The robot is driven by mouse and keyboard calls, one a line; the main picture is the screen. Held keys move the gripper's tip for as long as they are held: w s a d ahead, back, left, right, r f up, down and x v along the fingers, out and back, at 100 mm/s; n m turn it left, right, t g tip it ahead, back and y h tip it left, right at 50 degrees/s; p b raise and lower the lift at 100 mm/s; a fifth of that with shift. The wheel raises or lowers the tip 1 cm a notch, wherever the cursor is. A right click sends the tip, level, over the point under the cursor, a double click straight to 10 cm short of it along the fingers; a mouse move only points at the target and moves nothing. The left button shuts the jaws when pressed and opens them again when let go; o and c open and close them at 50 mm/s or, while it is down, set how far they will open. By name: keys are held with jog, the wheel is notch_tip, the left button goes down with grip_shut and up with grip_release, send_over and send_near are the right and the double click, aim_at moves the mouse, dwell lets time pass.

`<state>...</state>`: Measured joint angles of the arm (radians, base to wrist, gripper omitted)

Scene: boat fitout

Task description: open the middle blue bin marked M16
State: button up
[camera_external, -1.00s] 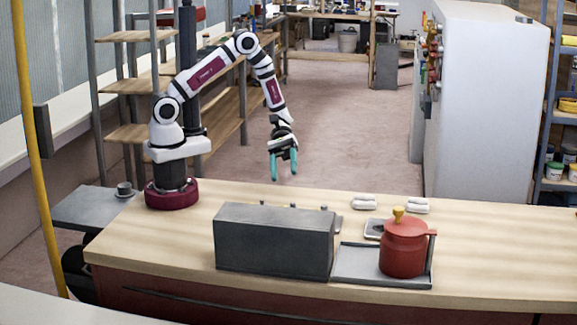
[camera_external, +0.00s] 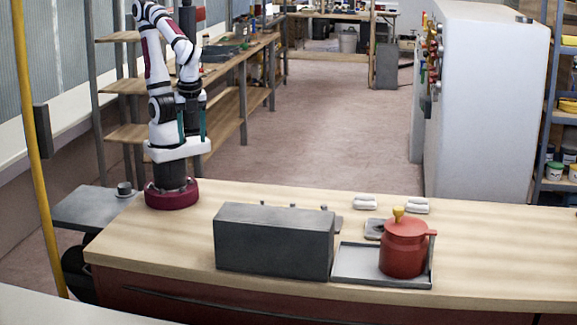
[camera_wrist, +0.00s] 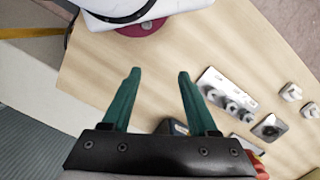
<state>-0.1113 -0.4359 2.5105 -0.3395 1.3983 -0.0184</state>
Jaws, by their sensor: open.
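No bin marked M16 can be made out in either view. A dark grey box (camera_external: 274,240) stands on the bench in the external view, with its plain back and side showing; its far face is hidden. In the wrist view a small dark, bluish thing (camera_wrist: 177,127) shows just past the gripper body, mostly covered; I cannot tell what it is. My gripper (camera_external: 192,138) is folded back close above my base, well to the left of the box. Its two teal fingers (camera_wrist: 159,74) are apart with nothing between them.
The wooden bench (camera_external: 480,235) holds a red pot (camera_external: 404,246) on a grey tray (camera_external: 352,266), right of the box. A metal panel with several knobs (camera_wrist: 228,95) lies behind the box. White pieces (camera_external: 364,202) lie farther back.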

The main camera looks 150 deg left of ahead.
jog(key=w+a+f+n+t+h, duration=0.25)
jog(key=w+n+h, duration=0.3)
jog(key=n, duration=0.35)
jog(key=w+a+f+n+t+h, duration=0.1)
jog(key=w+a+n+t+h, duration=0.2)
jog(key=w+n+h, duration=0.35)
jog(key=w+a+f+n+t+y, duration=0.2)
jog(key=a+n+t, duration=0.2)
jog(key=a+n, duration=0.3)
jog(key=w+a+f+n+t+y, duration=0.1)
jog(key=a+f+n+t+y, duration=0.1)
jog(key=a+n+t, duration=0.35)
jog(key=w+d+f+g, duration=0.1)
jog(key=w+d+f, duration=0.1)
jog(key=w, duration=0.4)
jog(key=w+d+f, duration=0.3)
jog(key=w+d, duration=0.1)
jog(key=w, duration=0.2)
jog(key=shift+f+g, duration=0.25)
jog(key=shift+g, duration=0.15)
grip_shut()
